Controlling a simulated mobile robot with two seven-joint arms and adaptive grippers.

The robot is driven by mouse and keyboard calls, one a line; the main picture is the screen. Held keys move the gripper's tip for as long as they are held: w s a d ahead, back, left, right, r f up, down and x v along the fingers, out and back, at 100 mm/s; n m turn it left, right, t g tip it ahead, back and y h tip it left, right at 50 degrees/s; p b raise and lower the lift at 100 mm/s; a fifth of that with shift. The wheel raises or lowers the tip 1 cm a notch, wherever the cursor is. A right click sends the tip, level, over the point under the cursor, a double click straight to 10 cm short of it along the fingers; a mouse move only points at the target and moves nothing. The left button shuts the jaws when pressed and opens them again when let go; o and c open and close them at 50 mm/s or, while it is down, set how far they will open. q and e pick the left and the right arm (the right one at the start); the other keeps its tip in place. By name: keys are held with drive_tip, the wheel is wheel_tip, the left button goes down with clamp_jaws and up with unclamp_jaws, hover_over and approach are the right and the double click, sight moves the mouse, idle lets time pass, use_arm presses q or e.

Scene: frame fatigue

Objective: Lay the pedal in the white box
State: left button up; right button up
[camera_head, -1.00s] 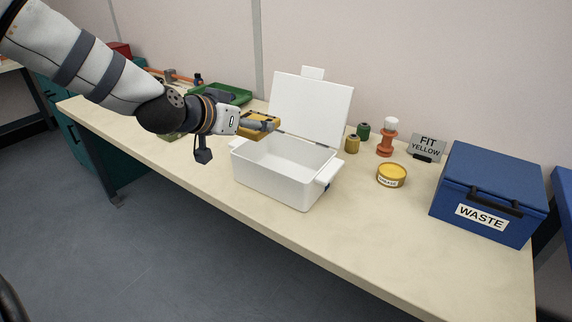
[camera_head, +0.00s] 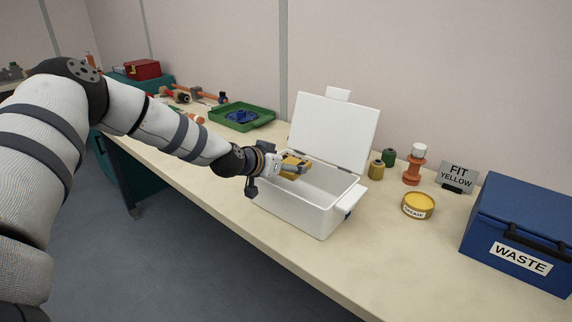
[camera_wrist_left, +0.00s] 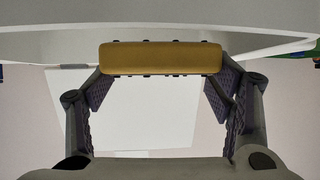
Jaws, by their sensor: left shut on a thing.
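The white box (camera_head: 302,208) stands on the bench with its lid (camera_head: 334,128) open and leaning back toward the wall. My left gripper (camera_head: 296,169) is over the left part of the box opening. It is shut on the yellow pedal (camera_head: 291,162). In the left wrist view the pedal (camera_wrist_left: 160,58) shows as a yellow bar across the fingers, with the white box wall (camera_wrist_left: 50,45) close behind it. Whether the pedal touches the box cannot be told. My right gripper is not in view.
A grease tin (camera_head: 418,206), an orange spool-like stand (camera_head: 413,170), small green and yellow spools and a FIT YELLOW sign (camera_head: 457,176) stand right of the box. A blue WASTE bin (camera_head: 525,225) is at far right. A green tray (camera_head: 243,117) lies behind left. The bench front is clear.

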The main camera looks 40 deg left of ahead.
use_arm(q)
drive_tip(key=shift+f, duration=0.6)
drive_tip(key=o, duration=1.3)
drive_tip(key=shift+r, duration=0.1)
